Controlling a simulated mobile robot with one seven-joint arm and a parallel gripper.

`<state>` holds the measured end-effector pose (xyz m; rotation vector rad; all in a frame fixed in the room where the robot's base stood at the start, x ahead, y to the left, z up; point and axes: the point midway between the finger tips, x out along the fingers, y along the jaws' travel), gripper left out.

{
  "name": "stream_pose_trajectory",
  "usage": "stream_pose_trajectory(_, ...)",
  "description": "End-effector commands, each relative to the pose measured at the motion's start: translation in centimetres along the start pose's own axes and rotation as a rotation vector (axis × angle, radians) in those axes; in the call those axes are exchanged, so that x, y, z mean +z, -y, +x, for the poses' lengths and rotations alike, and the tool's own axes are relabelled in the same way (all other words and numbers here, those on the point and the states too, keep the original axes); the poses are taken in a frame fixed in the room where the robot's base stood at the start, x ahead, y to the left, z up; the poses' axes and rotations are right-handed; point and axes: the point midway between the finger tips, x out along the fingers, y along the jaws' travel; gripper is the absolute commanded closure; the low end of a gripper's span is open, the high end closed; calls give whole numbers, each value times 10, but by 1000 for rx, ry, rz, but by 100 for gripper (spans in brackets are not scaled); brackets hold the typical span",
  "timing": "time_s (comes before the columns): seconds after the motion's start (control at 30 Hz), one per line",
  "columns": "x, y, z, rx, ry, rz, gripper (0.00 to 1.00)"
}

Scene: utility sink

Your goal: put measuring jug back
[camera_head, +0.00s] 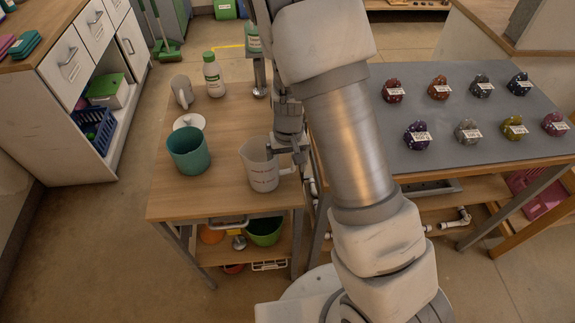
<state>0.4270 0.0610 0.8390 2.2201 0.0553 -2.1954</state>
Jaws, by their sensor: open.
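The measuring jug (260,175) is whitish with red markings and stands upright near the front right of the wooden table. Its handle is on its right side. My gripper (290,152) is open at the jug's right side, by the rim and handle. I cannot tell whether the fingers touch the jug or stand around the handle. My arm hides the area right of the jug.
A teal cup (187,152) stands left of the jug, with a white round lid (189,121) behind it. A pale mug (182,91) and a white bottle (214,79) stand farther back. A grey-topped table (460,95) on the right holds several speckled lumps with labels.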

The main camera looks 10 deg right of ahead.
Motion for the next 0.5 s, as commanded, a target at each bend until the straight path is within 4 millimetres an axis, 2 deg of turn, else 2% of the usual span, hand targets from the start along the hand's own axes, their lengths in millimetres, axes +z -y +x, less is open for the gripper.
stream_pose_trajectory(0.5,-1,0,-100,-1,-4,-1,9)
